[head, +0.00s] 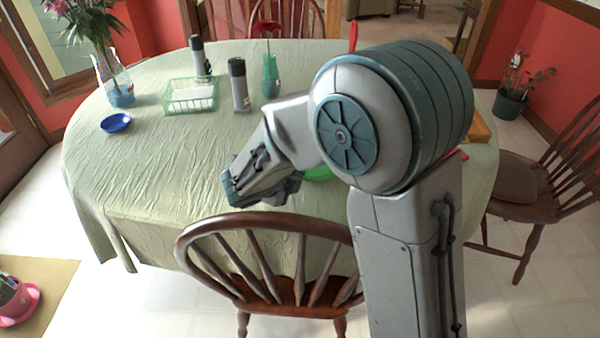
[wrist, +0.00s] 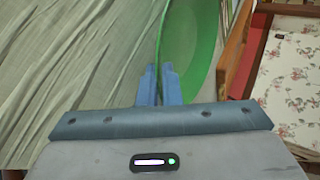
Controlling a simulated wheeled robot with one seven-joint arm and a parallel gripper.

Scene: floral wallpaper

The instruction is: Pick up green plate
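The green plate (wrist: 201,45) shows in the wrist view as a curved, translucent green shape at top centre. Its rim runs down between the two blue fingers of my gripper (wrist: 159,85), which are close together with the thin rim between them. In the head view only a small green part of the plate (head: 318,174) shows; my arm hides the rest. My gripper (head: 240,190) is low over the near side of the table there, and its fingertips are hard to make out. I cannot tell whether the plate is clear of the cloth.
The table (head: 140,165) has a pale green cloth. A blue bowl (head: 116,123), a green basket (head: 190,97), dark-topped bottles (head: 239,85), a teal vase (head: 270,77) and a flower vase (head: 118,85) stand on it. A wooden chair (head: 270,225) is at the near edge.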

